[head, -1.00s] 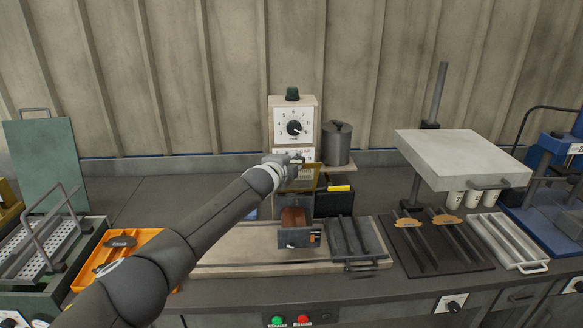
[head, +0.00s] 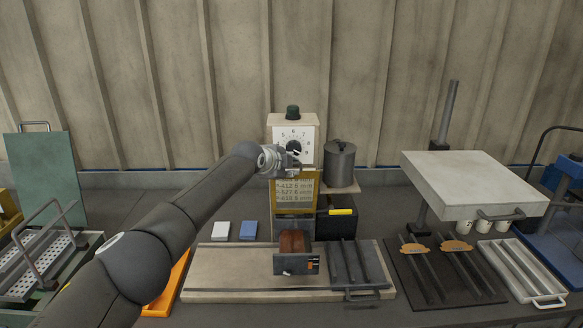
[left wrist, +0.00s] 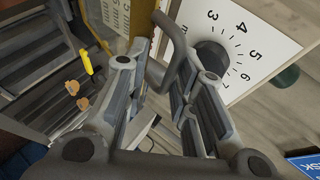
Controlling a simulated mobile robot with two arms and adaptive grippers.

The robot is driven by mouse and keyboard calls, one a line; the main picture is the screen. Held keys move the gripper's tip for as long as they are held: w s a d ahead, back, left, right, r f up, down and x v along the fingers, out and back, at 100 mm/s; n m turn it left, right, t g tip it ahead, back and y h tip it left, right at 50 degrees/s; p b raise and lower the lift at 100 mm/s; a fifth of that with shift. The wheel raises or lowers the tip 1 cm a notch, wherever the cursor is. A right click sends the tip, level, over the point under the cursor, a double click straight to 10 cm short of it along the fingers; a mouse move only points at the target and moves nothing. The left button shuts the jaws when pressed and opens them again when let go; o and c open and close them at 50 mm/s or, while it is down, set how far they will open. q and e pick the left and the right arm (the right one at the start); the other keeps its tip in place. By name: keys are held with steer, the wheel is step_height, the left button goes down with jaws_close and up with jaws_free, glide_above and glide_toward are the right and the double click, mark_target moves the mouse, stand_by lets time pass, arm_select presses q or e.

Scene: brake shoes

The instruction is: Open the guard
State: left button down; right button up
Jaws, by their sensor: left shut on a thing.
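The guard (head: 275,205) is a yellow-framed clear panel on the front of the dial machine (head: 308,128). It stands roughly upright below the dial, and printed lines show through it. My left gripper (head: 291,165) is at its top edge, just below the dial. In the left wrist view, the fingers (left wrist: 160,88) are shut on a grey bar handle (left wrist: 180,45) beside the yellow frame (left wrist: 117,18). The gripper hides part of the guard's upper edge in the head view. My right gripper is in neither view.
The black dial knob (left wrist: 211,55) is close to my left fingers. A grey canister (head: 340,165) stands right of the machine. A brown block in a grey holder (head: 296,264) sits on the board in front. A raised pale plate (head: 470,180) stands at right.

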arm_select(q)
steer(key=shift+w, duration=0.1)
stand_by(0.4)
steer(key=c, duration=1.6)
jaws_free()
steer(key=shift+o, duration=0.2)
steer(key=shift+w+f, duration=0.1)
steer(key=shift+f, duration=0.1)
steer(key=v, duration=1.2)
steer(key=shift+w, duration=0.1)
